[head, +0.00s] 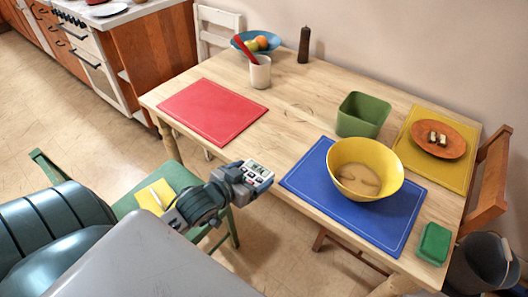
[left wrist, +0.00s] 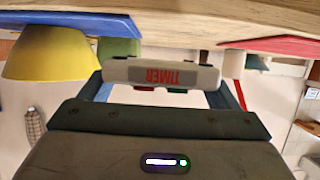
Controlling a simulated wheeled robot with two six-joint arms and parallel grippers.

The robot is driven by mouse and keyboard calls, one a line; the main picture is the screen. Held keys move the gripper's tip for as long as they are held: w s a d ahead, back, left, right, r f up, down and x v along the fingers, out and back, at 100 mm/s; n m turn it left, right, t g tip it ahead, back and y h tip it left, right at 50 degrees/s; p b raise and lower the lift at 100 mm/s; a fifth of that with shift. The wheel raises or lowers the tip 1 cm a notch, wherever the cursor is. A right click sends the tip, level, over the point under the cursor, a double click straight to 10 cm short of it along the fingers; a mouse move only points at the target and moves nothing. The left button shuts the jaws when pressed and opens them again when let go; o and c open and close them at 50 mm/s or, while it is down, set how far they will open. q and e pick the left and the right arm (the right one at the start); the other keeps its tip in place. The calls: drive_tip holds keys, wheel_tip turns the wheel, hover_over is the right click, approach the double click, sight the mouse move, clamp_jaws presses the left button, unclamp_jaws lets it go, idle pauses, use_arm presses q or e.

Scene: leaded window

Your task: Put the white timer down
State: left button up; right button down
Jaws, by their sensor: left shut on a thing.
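The white timer (head: 257,173) is a small pale block with a display and buttons. My left gripper (head: 246,176) is shut on it and holds it in the air off the near long edge of the wooden table (head: 290,118), beside the green chair. In the left wrist view the timer (left wrist: 190,75), with red "TIMER" lettering, sits between the two fingers (left wrist: 160,85). The table edge (left wrist: 150,22) runs across the top of that view, apart from the timer. My right gripper is in neither view.
On the table are a red mat (head: 213,110), a blue mat (head: 385,232) bearing a yellow bowl (head: 385,192), a green container (head: 362,116), a white cup (head: 259,74) and a green box (head: 434,243). Bare wood lies between the red and blue mats. A green chair (head: 180,175) holds a yellow pad.

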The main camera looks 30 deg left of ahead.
use_arm(q)
drive_tip(key=p, duration=0.1)
hover_over(263, 151)
drive_tip(key=shift+d+f, duration=0.1)
drive_tip(key=shift+f, duration=0.65)
drive_tip(key=shift+f+p, duration=0.35)
drive_tip(key=shift+f, duration=1.4)
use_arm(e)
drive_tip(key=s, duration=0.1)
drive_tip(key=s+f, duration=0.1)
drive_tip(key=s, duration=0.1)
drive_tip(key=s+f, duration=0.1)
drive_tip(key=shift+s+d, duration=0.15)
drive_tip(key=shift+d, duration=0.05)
use_arm(q)
drive_tip(key=shift+f, duration=0.1)
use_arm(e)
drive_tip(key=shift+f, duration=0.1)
use_arm(q)
drive_tip(key=o, duration=0.9)
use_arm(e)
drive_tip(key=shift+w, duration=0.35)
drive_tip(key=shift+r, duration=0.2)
